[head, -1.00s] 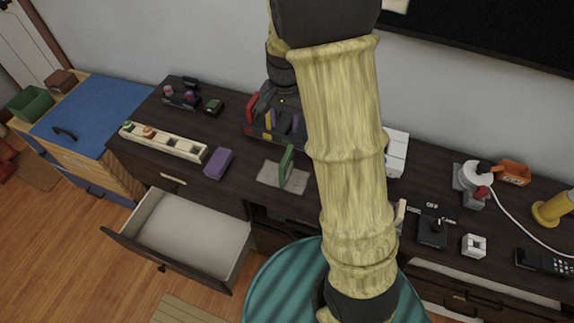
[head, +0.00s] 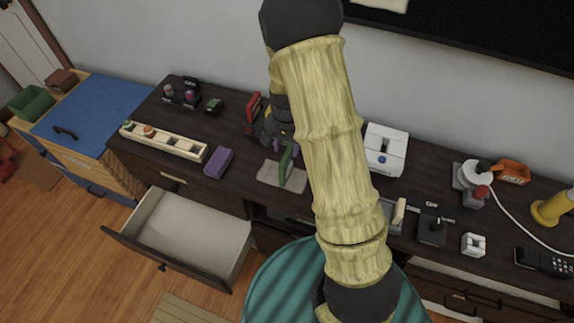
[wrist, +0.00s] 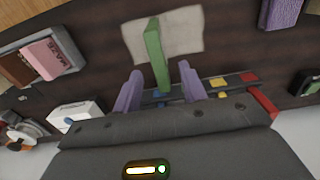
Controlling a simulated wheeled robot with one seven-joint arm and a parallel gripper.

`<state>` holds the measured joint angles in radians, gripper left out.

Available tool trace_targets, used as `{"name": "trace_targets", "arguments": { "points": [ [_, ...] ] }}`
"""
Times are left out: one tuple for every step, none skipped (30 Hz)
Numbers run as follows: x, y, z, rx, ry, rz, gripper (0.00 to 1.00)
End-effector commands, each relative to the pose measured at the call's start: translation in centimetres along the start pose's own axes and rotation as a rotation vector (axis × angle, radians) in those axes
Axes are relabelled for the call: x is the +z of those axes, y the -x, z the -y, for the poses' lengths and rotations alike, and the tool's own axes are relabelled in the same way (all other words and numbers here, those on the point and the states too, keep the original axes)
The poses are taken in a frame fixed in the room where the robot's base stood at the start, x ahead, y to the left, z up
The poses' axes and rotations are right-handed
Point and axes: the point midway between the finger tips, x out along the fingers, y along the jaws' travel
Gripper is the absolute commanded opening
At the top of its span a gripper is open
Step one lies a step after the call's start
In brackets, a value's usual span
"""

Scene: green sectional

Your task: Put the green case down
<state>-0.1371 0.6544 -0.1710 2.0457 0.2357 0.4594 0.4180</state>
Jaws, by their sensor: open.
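The green case (head: 287,165) is a thin slab standing on edge on a beige cloth (head: 268,172) on the dark cabinet top. It also shows in the wrist view (wrist: 156,57), upright over the cloth (wrist: 188,38). My gripper (head: 285,149) has purple fingers and is open at the case's back end. In the wrist view my gripper's fingers (wrist: 158,88) are spread, one on each side of the case's near end, with visible gaps. My arm hides part of the cabinet top right of the case.
A purple block (head: 218,163) and a long cream tray (head: 165,142) lie to the left. A red item (head: 253,106) stands behind my gripper. A white device (head: 385,150) stands right of my arm. An open drawer (head: 190,235) juts out below. Some bare top lies left of the cloth.

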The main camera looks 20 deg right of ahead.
Motion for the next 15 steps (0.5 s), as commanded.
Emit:
{"name": "trace_targets", "arguments": {
  "points": [
    [0.06, -0.6, -0.04, 0.002, 0.0, 0.003, 0.42],
    [0.05, -0.79, -0.03, 0.001, 0.0, 0.002, 0.42],
    [0.03, -0.95, -0.01, 0.0, 0.0, 0.001, 0.42],
    [0.03, -1.02, 0.0, 0.0, 0.001, 0.0, 0.42],
    [0.02, -1.05, 0.0, 0.0, 0.001, 0.0, 0.42],
    [0.02, -1.04, 0.01, -0.001, 0.001, 0.0, 0.42],
    [0.02, -1.03, 0.01, -0.001, 0.001, 0.0, 0.42],
    [0.02, -1.03, 0.01, -0.001, 0.001, 0.0, 0.42],
    [0.03, -1.02, 0.01, 0.0, 0.001, 0.0, 0.42],
    [0.03, -1.02, 0.01, 0.0, 0.001, 0.0, 0.42],
    [0.03, -1.02, 0.01, 0.0, 0.001, 0.0, 0.42],
    [0.03, -1.05, 0.0, 0.0, 0.001, 0.0, 0.42],
    [0.04, -1.11, -0.01, 0.0, 0.001, 0.0, 0.42],
    [0.05, -1.23, -0.03, 0.001, 0.001, 0.001, 0.42],
    [0.08, -1.49, -0.07, 0.002, 0.001, 0.002, 0.42]
  ]
}}
